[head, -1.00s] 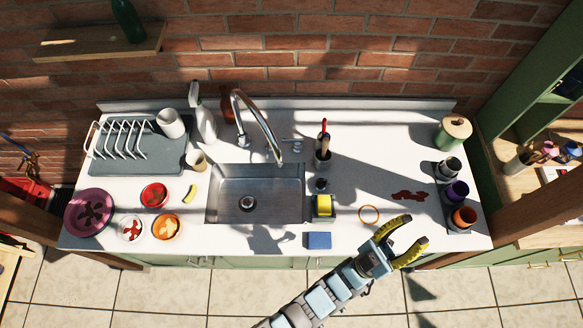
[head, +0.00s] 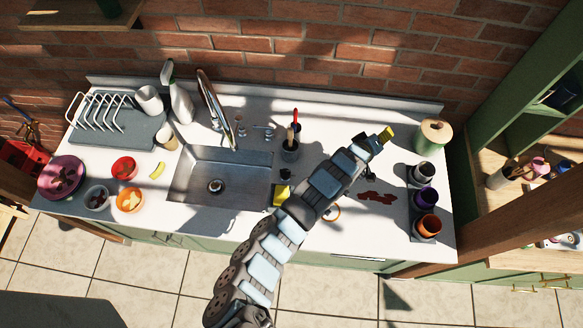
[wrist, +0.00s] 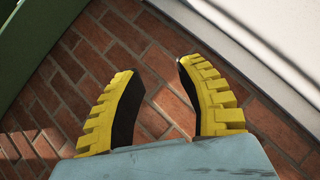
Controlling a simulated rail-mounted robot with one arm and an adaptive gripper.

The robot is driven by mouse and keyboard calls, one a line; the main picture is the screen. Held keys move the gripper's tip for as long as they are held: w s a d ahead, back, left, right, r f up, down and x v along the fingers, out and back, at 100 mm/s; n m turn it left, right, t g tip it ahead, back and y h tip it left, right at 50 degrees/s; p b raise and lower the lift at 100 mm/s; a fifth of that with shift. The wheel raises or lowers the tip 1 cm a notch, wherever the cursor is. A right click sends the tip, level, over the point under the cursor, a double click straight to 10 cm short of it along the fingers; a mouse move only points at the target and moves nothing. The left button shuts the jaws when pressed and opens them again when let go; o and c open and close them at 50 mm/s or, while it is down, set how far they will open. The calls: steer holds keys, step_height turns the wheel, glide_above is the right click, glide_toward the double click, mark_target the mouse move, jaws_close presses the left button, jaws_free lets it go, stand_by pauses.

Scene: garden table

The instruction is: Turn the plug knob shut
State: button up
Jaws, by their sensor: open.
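The sink (head: 188,199) is a steel basin in the middle-left of the counter, with a round drain (head: 215,186) in its floor. A small dark knob (head: 285,174), which looks like the plug knob, stands on the counter by the sink's right edge. It is small, and its setting cannot be told. My gripper (head: 387,133) is high over the back right of the counter, well right of the knob. In the wrist view its two yellow-padded fingers (wrist: 165,105) are apart with nothing between them, facing brick wall. The knob is not in the wrist view.
A tool holder (head: 290,150) stands behind the knob, and a yellow item (head: 281,195) lies in front of it. The curved tap (head: 217,112) rises behind the sink. A green canister (head: 433,137) stands near my gripper. Cups (head: 425,198) line the right. My arm crosses the counter.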

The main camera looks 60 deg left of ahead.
steer(key=s+a+f+n+g, duration=0.2)
steer(key=s+a+n+g, duration=0.1)
steer(key=s+a, duration=0.15)
steer(key=n+g+h+b, duration=0.2)
steer(key=n+g+h, duration=0.3)
steer(key=n+g, duration=0.45)
glide_toward(285, 170)
steer(key=shift+n, duration=0.25)
step_height(285, 170, down, 7)
steer(key=b, duration=0.4)
steer(key=shift+s+f+b, duration=0.1)
steer(key=shift+f+b, duration=0.1)
steer(key=shift+b, duration=0.2)
steer(key=shift+f, duration=1.3)
jaws_close()
